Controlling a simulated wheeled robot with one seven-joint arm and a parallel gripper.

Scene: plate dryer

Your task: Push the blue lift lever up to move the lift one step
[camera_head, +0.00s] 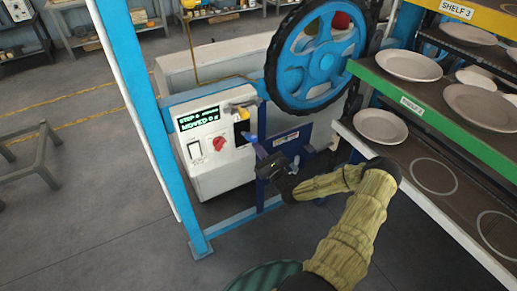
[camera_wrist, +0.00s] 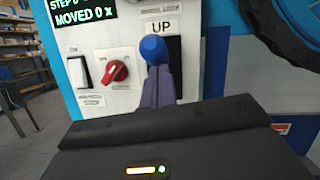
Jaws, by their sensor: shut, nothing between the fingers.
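The blue lift lever (camera_wrist: 153,50) has a rounded blue knob and stands at a dark slot under an "UP" label in the wrist view. In the head view it is a small blue shape (camera_head: 248,137) on the right side of the white control box (camera_head: 222,172). My gripper (camera_wrist: 159,73) is shut and empty. Its two purple-blue fingers lie together, with their tips just below the knob in the picture and hiding the lower lever. I cannot tell whether they touch it. In the head view my gripper (camera_head: 259,149) reaches the box from the right.
A display (camera_head: 198,118) reads "MOVED 0". A red rotary switch (camera_wrist: 115,71) and a white rocker switch (camera_wrist: 80,71) sit left of the lever. A large blue wheel (camera_head: 318,60) is above. Shelves with plates (camera_head: 380,126) stand right; a blue post (camera_head: 145,110) stands left.

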